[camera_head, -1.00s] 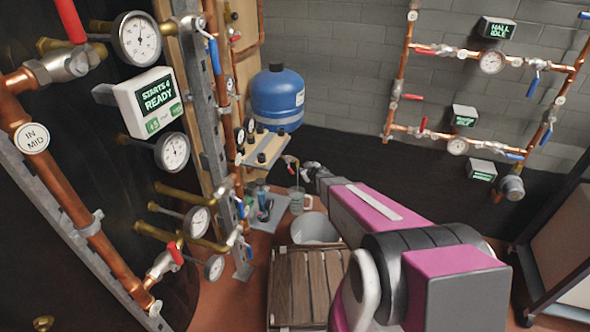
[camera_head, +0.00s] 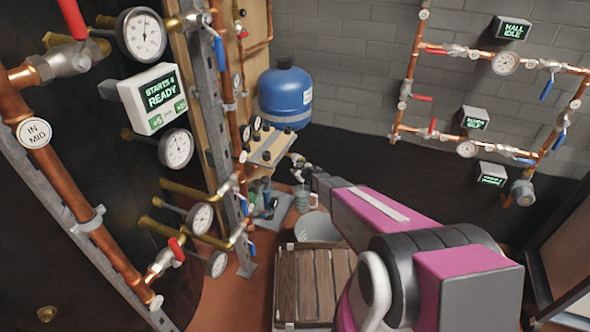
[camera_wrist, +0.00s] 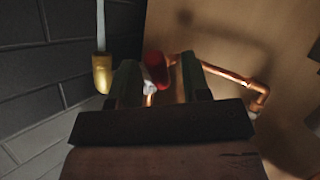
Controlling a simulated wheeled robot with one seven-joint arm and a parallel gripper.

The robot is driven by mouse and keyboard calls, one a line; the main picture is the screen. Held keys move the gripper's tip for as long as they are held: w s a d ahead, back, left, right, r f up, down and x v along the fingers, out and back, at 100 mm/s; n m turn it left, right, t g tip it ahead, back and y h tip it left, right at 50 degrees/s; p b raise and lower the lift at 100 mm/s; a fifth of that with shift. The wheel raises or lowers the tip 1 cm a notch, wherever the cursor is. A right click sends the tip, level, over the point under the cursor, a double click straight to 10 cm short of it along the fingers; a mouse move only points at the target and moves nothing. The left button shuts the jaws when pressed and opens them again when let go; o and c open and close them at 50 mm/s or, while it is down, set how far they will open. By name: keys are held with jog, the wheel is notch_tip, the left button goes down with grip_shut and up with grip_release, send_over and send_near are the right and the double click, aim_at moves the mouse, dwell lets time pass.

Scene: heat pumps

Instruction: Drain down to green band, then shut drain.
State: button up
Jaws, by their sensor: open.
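My gripper (camera_head: 296,162) is at the end of the outstretched arm, by the wooden board under the blue tank. In the wrist view its two fingers (camera_wrist: 157,85) are apart. A red valve handle (camera_wrist: 154,70) with a pale metal body shows between and just beyond the fingertips; I cannot tell whether they touch it. A copper pipe (camera_wrist: 225,74) runs from behind the right finger to an elbow. A brass fitting (camera_wrist: 101,72) on a clear tube hangs left of the fingers. Several gauges are in view, one small gauge (camera_head: 256,123) by the board, but no green band can be made out.
The blue tank (camera_head: 286,98) stands behind the board. A grey bucket (camera_head: 318,228), a clear jug (camera_head: 302,200) and a wooden crate (camera_head: 314,284) are below. Upright copper pipes with gauges and a "READY" display (camera_head: 158,97) stand at the left. More pipework (camera_head: 398,105) is on the back wall.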

jog(key=shift+x, duration=1.15)
grip_shut()
jog(key=shift+a+f, duration=0.1)
jog(key=shift+w+a+m+t+y, duration=0.15)
jog(key=shift+a+m+t+y, duration=0.25)
jog(key=shift+m+t+y, duration=0.35)
jog(key=shift+w+a+m+t+y, duration=0.15)
jog(key=shift+a+m+t+y, duration=0.3)
jog(key=shift+t, duration=0.4)
jog(key=shift+w+a+m+t+y, duration=0.2)
jog(key=shift+a+m+t+y, duration=0.1)
jog(key=shift+m+t+y, duration=0.45)
jog(key=shift+r, duration=0.2)
